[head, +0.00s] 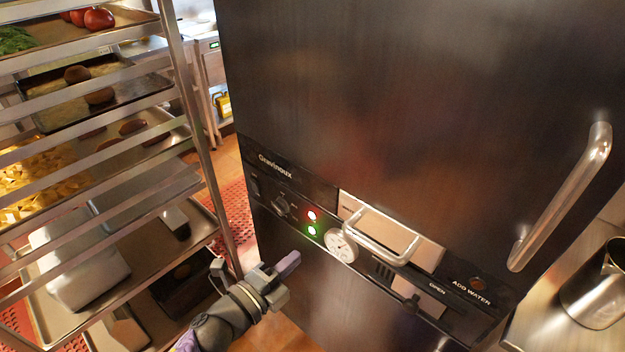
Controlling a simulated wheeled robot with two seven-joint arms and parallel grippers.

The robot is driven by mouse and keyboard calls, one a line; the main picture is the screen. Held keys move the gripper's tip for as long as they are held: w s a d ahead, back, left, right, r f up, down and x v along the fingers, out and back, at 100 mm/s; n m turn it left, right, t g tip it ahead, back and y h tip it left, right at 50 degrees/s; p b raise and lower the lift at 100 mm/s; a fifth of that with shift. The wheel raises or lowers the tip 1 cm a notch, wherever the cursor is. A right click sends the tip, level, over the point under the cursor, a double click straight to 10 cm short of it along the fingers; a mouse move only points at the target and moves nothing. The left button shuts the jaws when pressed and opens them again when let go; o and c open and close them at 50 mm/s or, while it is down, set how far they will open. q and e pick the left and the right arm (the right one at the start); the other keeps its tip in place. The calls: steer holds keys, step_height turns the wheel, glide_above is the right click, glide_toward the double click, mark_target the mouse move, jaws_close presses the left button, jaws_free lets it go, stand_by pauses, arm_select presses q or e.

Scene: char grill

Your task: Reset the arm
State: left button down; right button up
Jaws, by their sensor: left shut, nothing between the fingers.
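My left gripper (286,270) is at the lower middle of the head view, its arm coming in from the lower left. Its fingers are shut and hold nothing. It is in front of the dark appliance's lower front, below and left of the round dial (340,245). I cannot tell whether it touches the panel. My right gripper is not in view.
The dark appliance (400,90) fills the middle and right, with a red and a green light (311,231), a small metal handle (382,238) and a long door handle (562,195). A tray rack (195,120) stands close on the left. A metal jug (598,290) stands on a counter at right.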

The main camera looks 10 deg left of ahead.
arm_select(q)
steer(key=s+a+f+n+g+y+b, duration=0.1)
steer(key=s+a+f+n+g+y, duration=0.15)
steer(key=s+f+n, duration=0.45)
steer(key=s+a+f+n+g+y, duration=0.1)
steer(key=s+a+f+n+y, duration=0.15)
steer(key=f, duration=0.75)
steer(key=s+a+f+n+g+y+b, duration=0.15)
steer(key=s+a+f+n+y, duration=0.3)
steer(key=f, duration=0.45)
steer(key=s+f+n+g, duration=0.4)
steer(key=s+f, duration=0.1)
steer(key=s, duration=0.7)
steer(key=s+f+n+g, duration=0.4)
steer(key=s+f+g, duration=0.1)
steer(key=s, duration=0.7)
steer(key=shift+a+y, duration=0.4)
steer(key=shift+y, duration=0.05)
steer(key=shift+w, duration=0.15)
